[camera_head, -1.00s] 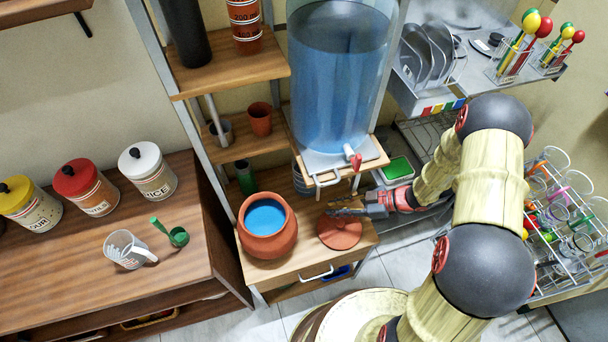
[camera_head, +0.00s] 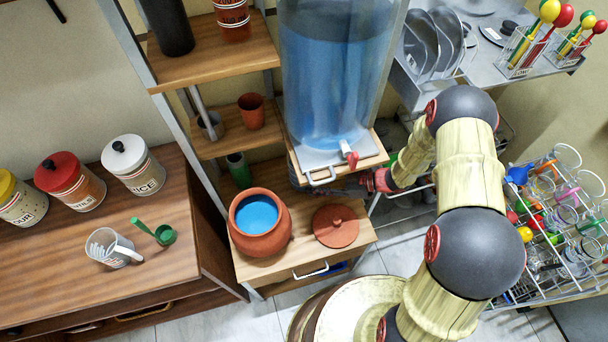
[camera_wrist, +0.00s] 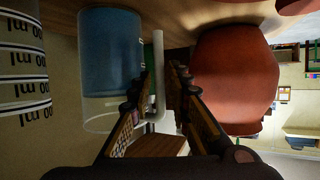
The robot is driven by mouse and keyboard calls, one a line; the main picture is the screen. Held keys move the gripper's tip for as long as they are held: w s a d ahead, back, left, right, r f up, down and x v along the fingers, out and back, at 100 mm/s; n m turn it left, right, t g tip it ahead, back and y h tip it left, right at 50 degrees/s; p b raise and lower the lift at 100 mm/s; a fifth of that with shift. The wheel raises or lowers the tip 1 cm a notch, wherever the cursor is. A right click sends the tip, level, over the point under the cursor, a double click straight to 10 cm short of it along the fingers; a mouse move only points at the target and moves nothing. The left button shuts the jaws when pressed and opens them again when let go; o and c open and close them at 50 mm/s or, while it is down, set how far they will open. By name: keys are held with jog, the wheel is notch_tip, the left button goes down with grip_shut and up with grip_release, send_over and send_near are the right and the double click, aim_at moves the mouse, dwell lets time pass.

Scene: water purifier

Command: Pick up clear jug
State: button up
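In the wrist view, which looks upside down, a clear jug (camera_wrist: 103,114) with blue liquid in it stands on a wooden surface. Its pale handle (camera_wrist: 159,80) lies between the two fingers of my gripper (camera_wrist: 163,75). The fingers look apart, with a gap at the right finger, and no firm hold shows. In the head view my gripper (camera_head: 335,186) reaches left under the water purifier's tray, partly hidden; the jug there is hidden too. Another clear measuring jug (camera_head: 108,247) stands on the left counter.
A terracotta pot (camera_head: 263,240) of blue water and its lid (camera_head: 336,226) sit on the low table (camera_head: 300,258). The pot also shows close right of my fingers (camera_wrist: 232,80). The purifier tank (camera_head: 330,80) is overhead. A cylinder with ml marks (camera_wrist: 22,80) stands left.

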jog(key=shift+a+f, duration=0.1)
jog(key=shift+a, duration=0.2)
jog(key=shift+c, duration=0.8)
grip_shut()
jog(key=shift+w, duration=0.1)
